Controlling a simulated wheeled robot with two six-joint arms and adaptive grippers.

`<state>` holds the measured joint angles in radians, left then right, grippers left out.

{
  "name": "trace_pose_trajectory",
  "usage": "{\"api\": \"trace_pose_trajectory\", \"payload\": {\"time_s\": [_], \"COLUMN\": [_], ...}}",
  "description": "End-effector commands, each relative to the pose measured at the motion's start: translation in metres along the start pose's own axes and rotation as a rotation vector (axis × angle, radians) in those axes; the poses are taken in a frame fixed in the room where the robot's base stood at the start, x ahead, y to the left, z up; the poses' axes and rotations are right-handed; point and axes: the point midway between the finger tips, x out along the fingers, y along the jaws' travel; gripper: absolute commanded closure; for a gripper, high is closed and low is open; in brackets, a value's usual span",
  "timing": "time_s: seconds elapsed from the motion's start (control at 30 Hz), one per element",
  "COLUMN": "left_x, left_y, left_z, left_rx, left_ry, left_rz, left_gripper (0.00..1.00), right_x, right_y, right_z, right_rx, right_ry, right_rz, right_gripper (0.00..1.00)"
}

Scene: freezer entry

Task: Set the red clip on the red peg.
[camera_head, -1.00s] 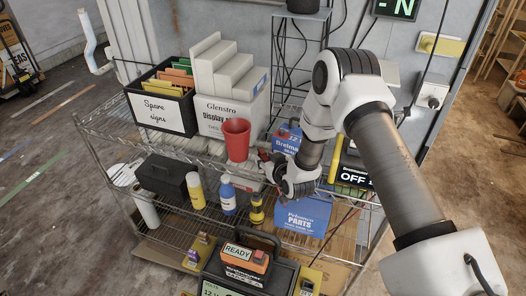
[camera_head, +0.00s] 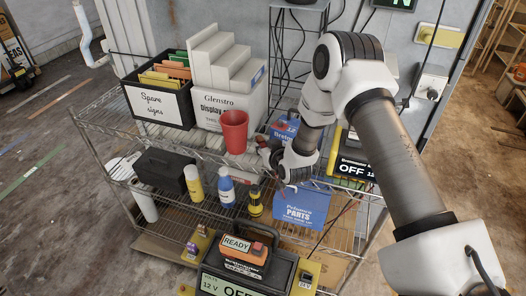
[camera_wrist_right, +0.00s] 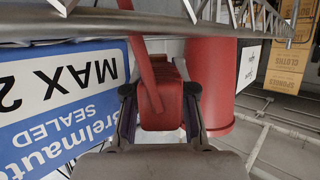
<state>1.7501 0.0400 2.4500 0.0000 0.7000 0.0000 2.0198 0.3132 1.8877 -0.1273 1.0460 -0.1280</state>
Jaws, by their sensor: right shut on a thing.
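My right gripper (camera_wrist_right: 160,112) is shut on the red clip (camera_wrist_right: 165,82), a blocky red piece with a red strip running up from it in the right wrist view. In the head view my right gripper (camera_head: 268,156) is over the upper wire shelf, just right of the red cup (camera_head: 234,131). The cup also stands close to the right of the clip in the right wrist view (camera_wrist_right: 211,75). A blue and white Brelmauto box (camera_head: 283,131) is beside the gripper. I cannot make out the red peg. My left gripper is not in view.
A black sign bin (camera_head: 160,104) and a white display box (camera_head: 230,108) stand at the back left of the shelf. Bottles (camera_head: 226,190) and a blue parts box (camera_head: 300,208) stand lower. An orange READY unit (camera_head: 240,258) is at the front.

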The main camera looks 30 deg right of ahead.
Motion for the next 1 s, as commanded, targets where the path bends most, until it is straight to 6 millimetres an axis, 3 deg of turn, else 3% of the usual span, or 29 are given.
{"api": "trace_pose_trajectory", "payload": {"time_s": [0.13,0.27,0.5,0.63,0.8,1.0], "left_x": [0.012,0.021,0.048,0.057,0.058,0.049], "left_y": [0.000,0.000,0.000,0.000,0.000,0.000], "left_z": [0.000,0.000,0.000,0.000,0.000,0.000], "left_rx": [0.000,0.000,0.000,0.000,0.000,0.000], "left_ry": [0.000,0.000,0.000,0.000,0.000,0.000], "left_rz": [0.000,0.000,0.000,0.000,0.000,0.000], "left_gripper": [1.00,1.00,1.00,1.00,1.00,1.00], "right_x": [-0.007,-0.033,-0.100,-0.129,-0.148,-0.154], "right_y": [-0.001,-0.012,-0.042,-0.053,-0.060,-0.061], "right_z": [-0.016,-0.004,0.018,0.025,0.025,0.015], "right_rx": [0.002,-0.001,-0.005,-0.005,-0.002,0.000], "right_ry": [0.004,-0.002,-0.002,0.000,0.001,0.001], "right_rz": [0.000,-0.002,-0.003,-0.001,0.000,0.001], "right_gripper": [1.00,1.00,1.00,1.00,1.00,1.00]}}
